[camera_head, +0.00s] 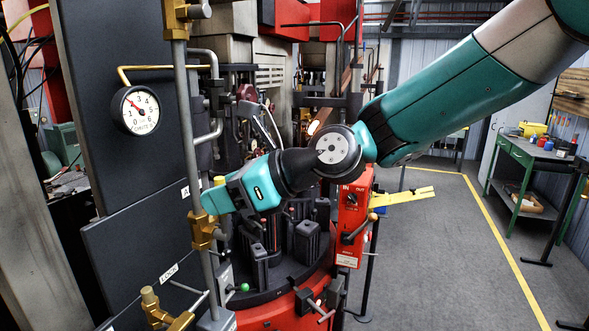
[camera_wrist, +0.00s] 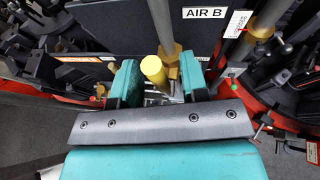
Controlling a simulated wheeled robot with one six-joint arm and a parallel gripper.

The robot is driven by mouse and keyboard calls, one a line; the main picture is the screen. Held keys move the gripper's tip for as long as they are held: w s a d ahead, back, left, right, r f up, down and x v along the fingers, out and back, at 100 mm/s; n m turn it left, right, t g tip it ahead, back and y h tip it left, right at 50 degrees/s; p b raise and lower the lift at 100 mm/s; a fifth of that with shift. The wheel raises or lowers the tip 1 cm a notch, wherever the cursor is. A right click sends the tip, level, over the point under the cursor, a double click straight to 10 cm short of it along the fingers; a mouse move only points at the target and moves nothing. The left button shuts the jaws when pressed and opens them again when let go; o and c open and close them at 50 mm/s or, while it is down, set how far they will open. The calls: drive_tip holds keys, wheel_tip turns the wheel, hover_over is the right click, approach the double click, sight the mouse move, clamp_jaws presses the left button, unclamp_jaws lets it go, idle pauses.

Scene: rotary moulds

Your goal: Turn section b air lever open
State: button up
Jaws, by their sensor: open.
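The section b air lever has a yellow grip (camera_wrist: 153,70), seen in the wrist view below the "AIR B" label (camera_wrist: 203,13). Its yellow end also shows in the head view (camera_head: 219,181), just above my gripper. A brass valve (camera_head: 203,230) sits on the upright grey pipe (camera_head: 188,120) beside my gripper. My gripper (camera_head: 207,202) is open, with its teal fingers on either side of the yellow grip in the wrist view (camera_wrist: 157,76). Whether a finger touches the grip cannot be told. The lever's lower part is hidden by the gripper.
A pressure gauge (camera_head: 137,110) is on the dark panel at left. A second brass valve (camera_head: 158,308) is at lower left. Black mould parts (camera_head: 308,240) stand close behind my gripper. A red control box (camera_head: 352,215) is to its right.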

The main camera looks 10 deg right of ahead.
drive_tip(key=b+v, duration=0.4)
drive_tip(key=v, duration=1.3)
drive_tip(key=s+f+n+g+h+b, duration=0.2)
drive_tip(key=s+f+n+h+b, duration=0.2)
drive_tip(key=s+f+n, duration=0.4)
drive_tip(key=s+f+n+g+h+b, duration=0.3)
drive_tip(key=s+f+n, duration=0.5)
drive_tip(key=f+n, duration=1)
drive_tip(key=d+n+h+b, duration=0.1)
drive_tip(key=n+b, duration=0.1)
drive_tip(key=n, duration=0.1)
drive_tip(key=shift+f+n, duration=0.3)
drive_tip(key=shift+n, duration=0.1)
drive_tip(key=shift+a, duration=0.15)
